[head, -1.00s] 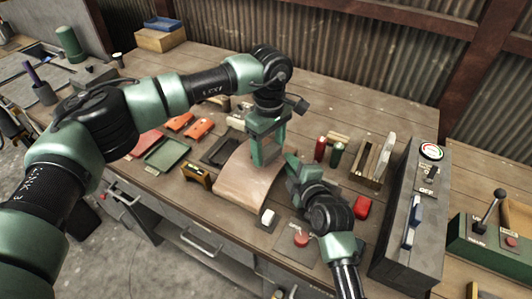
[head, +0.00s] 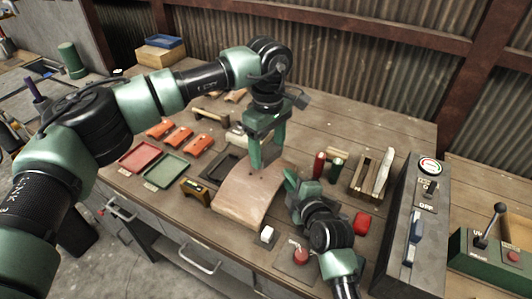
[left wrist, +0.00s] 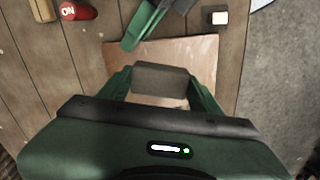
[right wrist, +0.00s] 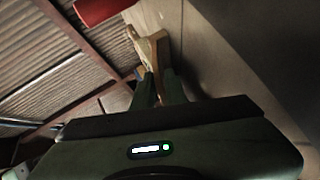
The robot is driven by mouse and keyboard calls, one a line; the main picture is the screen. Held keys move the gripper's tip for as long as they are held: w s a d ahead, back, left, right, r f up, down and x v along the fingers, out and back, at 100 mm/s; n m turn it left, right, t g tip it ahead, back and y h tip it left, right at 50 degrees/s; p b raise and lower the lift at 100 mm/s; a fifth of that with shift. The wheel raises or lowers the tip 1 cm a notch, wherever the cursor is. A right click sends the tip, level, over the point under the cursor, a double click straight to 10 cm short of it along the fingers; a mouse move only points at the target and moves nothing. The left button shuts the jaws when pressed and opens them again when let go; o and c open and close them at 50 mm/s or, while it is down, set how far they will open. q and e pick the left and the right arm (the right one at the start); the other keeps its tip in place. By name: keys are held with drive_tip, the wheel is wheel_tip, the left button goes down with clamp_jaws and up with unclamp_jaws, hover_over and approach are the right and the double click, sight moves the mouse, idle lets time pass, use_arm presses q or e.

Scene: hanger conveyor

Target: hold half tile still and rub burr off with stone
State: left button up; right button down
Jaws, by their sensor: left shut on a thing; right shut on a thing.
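The half tile (head: 245,200) is a curved pale-brown clay piece lying arched on the bench; it also shows in the left wrist view (left wrist: 203,52). My left gripper (head: 264,166) points down over the tile's far part. In the left wrist view its fingers are shut on a grey-brown block, apparently the stone (left wrist: 160,78). I cannot tell whether the stone touches the tile. My right gripper (head: 290,182) is at the tile's right edge and is shut on it, though the contact is mostly hidden. The burr is not discernible.
A red cylinder (head: 319,165) and a wooden holder (head: 364,177) stand to the right. Red and green trays (head: 167,170) lie left.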

drive_tip(key=c, duration=1.4)
unclamp_jaws()
drive_tip(key=shift+o, duration=0.2)
